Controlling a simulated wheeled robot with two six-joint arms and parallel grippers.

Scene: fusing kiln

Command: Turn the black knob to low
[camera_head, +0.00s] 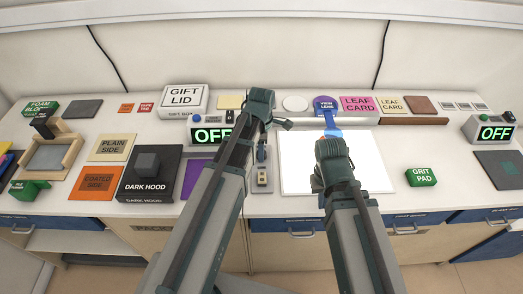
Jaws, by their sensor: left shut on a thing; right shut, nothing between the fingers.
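My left gripper (270,115) is at the right end of the left display box (196,135), which reads OFF. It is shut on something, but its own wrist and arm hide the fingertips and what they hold. I cannot make out a black knob there; a small black part (229,116) shows on top of the box, just left of my arm.
A second box reading OFF (480,132) stands far right. The gift lid box (184,98), dark hood (150,172) and plain side card (112,148) lie to the left. A green grit pad (421,177) is right of the panel. A small plate (262,182) lies beside my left arm.

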